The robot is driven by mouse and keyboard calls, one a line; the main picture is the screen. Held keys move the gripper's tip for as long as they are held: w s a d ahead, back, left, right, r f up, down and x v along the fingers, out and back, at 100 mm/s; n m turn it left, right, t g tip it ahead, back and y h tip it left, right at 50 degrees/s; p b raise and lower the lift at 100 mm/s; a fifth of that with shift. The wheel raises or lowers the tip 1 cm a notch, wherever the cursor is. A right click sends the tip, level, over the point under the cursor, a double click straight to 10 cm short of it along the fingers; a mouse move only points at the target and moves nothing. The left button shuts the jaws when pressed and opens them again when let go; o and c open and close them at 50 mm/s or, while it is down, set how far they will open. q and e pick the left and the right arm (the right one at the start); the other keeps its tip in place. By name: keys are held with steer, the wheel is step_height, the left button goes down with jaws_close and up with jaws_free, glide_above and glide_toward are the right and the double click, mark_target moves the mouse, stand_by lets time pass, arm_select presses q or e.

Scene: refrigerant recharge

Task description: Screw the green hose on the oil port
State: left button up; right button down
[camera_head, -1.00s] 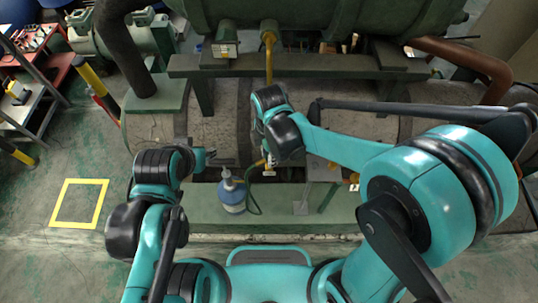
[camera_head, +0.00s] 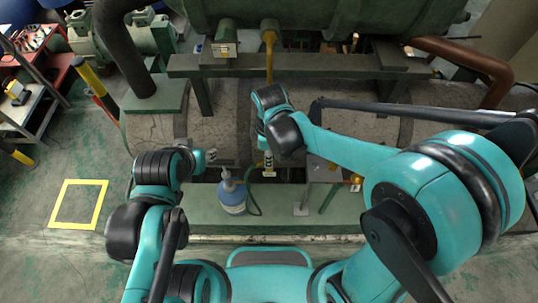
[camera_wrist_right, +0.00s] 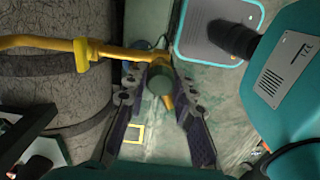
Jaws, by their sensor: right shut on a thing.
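A green hose (camera_head: 252,207) curves from beside a blue bottle (camera_head: 232,196) up toward my right gripper (camera_head: 268,170). In the right wrist view, the fingers of my right gripper (camera_wrist_right: 161,84) close on a round green end piece (camera_wrist_right: 160,85), which looks like the hose end. A yellow pipe (camera_wrist_right: 108,51) with a collar runs right up to this piece. I cannot tell whether they touch or are threaded together. The oil port itself is not clearly visible. My left gripper (camera_head: 208,157) is small and partly hidden by its wrist, above and left of the bottle.
A vertical yellow pipe (camera_head: 269,55) comes down from the large green tank (camera_head: 340,15) behind my right wrist. The bottle stands on a green beam (camera_head: 290,222). A yellow square (camera_head: 80,204) marks clear floor on the left.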

steer(key=shift+m, duration=0.7)
steer(key=c, duration=1.2)
jaws_free()
steer(key=shift+m, duration=0.3)
steer(key=shift+r, duration=0.1)
step_height(320, 180, up, 12)
steer(key=s+d+f+m+t+b, duration=0.1)
steer(key=d+f+m+t+b, duration=0.1)
steer(key=d+f+m+b, duration=0.2)
steer(key=s+d+f+m+t+b, duration=0.2)
steer(key=d+f+m, duration=0.3)
steer(key=d, duration=0.3)
steer(key=s+d+f+m+t+b, duration=0.2)
steer(key=d+f+m+t+b, duration=0.1)
steer(key=d+f+m+b, duration=0.1)
steer(key=shift+d+f+m+b, duration=0.2)
steer(key=shift+d+m+b, duration=0.7)
steer(key=shift+m, duration=0.3)
